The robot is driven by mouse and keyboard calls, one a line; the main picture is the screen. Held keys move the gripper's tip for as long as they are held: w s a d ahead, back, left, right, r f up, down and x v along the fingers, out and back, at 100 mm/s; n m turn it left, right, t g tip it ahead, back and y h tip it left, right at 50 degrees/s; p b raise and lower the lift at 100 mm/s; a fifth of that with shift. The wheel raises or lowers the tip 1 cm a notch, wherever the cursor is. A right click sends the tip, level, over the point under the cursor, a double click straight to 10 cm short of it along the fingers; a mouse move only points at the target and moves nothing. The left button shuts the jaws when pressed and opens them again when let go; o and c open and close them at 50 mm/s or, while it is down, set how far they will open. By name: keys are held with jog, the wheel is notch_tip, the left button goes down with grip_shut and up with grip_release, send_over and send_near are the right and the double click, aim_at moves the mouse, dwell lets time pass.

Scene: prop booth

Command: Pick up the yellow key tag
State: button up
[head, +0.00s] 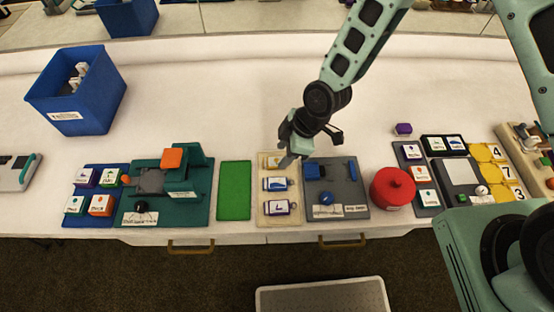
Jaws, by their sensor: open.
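A cream tray (262,217) stands near the front of the white table and holds a column of tags. The top tag (272,161) looks yellowish and is partly covered by my gripper; I take it for the yellow key tag, but it is too small to be sure.
A green mat (235,191) lies left of the tray, and a grey board (351,206) with blue parts lies right. A red lidded pot (392,188) and yellow number tiles (501,172) are further right. A blue bin (79,91) stands back left. The back middle is clear.

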aim_at(277, 161)
jog(key=shift+p+x, duration=0.3)
jog(key=shift+x, duration=1.3)
jog(key=c, duration=0.7)
jog(key=shift+c, duration=0.2)
jog(key=shift+r, duration=0.1)
